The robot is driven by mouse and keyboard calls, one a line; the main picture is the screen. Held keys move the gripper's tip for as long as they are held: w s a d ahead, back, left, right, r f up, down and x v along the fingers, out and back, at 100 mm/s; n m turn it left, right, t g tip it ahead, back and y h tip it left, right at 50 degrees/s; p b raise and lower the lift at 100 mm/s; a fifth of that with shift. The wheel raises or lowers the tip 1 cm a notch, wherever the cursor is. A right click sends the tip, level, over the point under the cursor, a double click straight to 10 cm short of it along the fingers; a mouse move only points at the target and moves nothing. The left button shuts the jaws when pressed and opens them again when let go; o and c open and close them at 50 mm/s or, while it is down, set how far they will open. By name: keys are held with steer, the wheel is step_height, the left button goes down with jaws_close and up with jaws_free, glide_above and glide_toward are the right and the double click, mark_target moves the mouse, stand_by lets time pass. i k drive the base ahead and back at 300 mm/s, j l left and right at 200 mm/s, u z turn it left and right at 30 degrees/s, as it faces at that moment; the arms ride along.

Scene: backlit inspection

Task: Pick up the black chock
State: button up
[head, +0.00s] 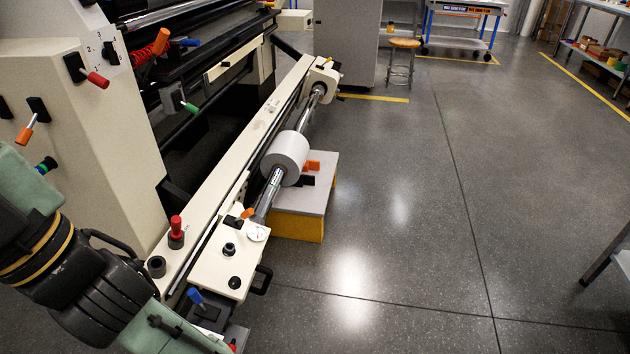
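A small black block (307,181), which looks like the black chock, lies on the grey top of a low yellow-sided platform (318,200). An orange block (312,166) lies just behind it. The white roll on the shaft stands close to the left of both blocks and hides part of that platform top. My arm enters at the lower left and runs out at the bottom edge. My gripper is not in the picture, far from the black block as far as the visible arm shows.
A long cream machine beam (235,160) with levers and knobs lies between my arm and the platform. A metal shaft with a white roll (285,158) runs along it. The floor (400,230) to the right is clear. A table edge (622,262) stands at the far right.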

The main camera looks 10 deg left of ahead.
mark_target(304, 179)
steer(key=i+l, duration=0.8)
steer(key=l, duration=0.2)
steer(key=i+l, duration=0.1)
steer(key=i, duration=0.4)
steer(key=i+l, duration=0.1)
steer(key=i, duration=0.35)
steer(key=i+l+u, duration=0.1)
steer(key=i, duration=0.4)
steer(key=i+j, duration=0.8)
steer(key=i, duration=0.15)
